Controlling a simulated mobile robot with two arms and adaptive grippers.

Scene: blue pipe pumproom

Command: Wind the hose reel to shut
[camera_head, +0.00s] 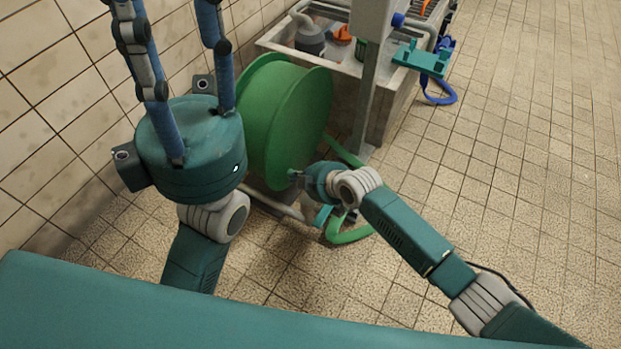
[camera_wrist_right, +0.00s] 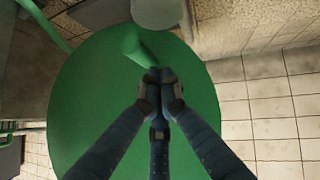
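The green hose reel (camera_head: 300,115) stands by the left wall, its round side facing right. The same green disc fills the middle of the right wrist view (camera_wrist_right: 95,115). A green crank handle (camera_wrist_right: 125,44) juts from it. My right gripper (camera_wrist_right: 159,77) is in front of the disc, its fingertips drawn together beside the handle's lower end. I cannot see the handle between them. In the head view, my right gripper (camera_head: 296,174) is at the reel's lower right edge. My left gripper (camera_head: 178,25) is raised with fingers spread, empty as far as shown, left of the reel.
A green hose (camera_head: 348,236) lies on the floor below the reel. A basin (camera_head: 395,105) with several items stands behind it, with a grey post (camera_head: 373,70) in front. A blue hose (camera_head: 440,98) hangs at its right. The tiled floor to the right is clear.

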